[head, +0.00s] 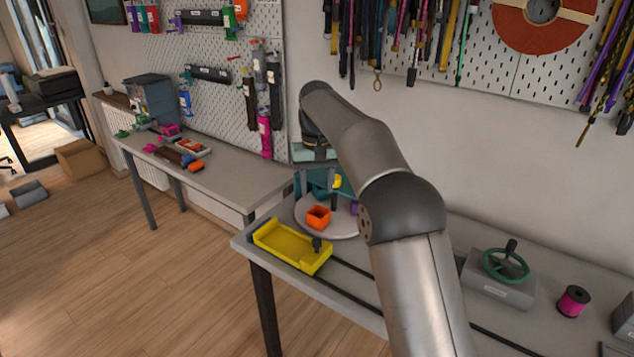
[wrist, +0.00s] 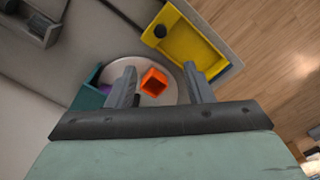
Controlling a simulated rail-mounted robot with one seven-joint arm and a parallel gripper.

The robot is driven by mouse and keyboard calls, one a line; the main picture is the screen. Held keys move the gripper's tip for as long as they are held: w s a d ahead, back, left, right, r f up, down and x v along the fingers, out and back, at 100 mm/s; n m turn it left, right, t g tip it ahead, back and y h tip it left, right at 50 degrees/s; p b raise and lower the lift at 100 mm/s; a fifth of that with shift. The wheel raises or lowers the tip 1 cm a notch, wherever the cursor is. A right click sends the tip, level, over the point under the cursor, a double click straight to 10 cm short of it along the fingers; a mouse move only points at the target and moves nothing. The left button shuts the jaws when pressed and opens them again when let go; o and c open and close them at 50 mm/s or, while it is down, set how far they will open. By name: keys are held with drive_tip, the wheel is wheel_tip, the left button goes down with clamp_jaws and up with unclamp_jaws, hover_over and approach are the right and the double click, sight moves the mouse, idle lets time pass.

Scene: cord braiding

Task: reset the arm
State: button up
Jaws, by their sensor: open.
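My gripper (wrist: 158,86) is open in the wrist view, with its two grey fingers spread apart. Between and beyond them an orange square cup (wrist: 153,82) sits on a round pale disc (wrist: 141,62). Nothing is seen held between the fingers. In the head view my arm reaches over the bench and hides most of the gripper; the orange cup (head: 318,217) and the disc (head: 305,226) show below and left of it.
A yellow tray (head: 290,250) lies at the bench's front left corner. A green handwheel (head: 506,264) on a grey box and a pink spool (head: 572,301) stand at the right. Cords hang on the pegboard behind. A second table (head: 240,178) stands at the left, with open floor before it.

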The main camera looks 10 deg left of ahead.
drive_tip(key=shift+r, duration=0.1)
drive_tip(key=s+d+r+m, duration=0.1)
drive_tip(key=s+d+r, duration=0.1)
drive_tip(key=s+d, duration=1.25)
drive_tip(key=s+d+f, duration=0.2)
drive_tip(key=s+f, duration=0.1)
drive_tip(key=s, duration=0.5)
drive_tip(key=s+d+f+m, duration=0.1)
drive_tip(key=s+d+f, duration=0.2)
drive_tip(key=s, duration=0.4)
drive_tip(key=s+d+f+m, duration=0.1)
drive_tip(key=s+d+f, duration=0.2)
drive_tip(key=s, duration=0.5)
drive_tip(key=shift+s+d+f, duration=0.15)
drive_tip(key=shift+s+f, duration=0.2)
drive_tip(key=shift+f, duration=0.45)
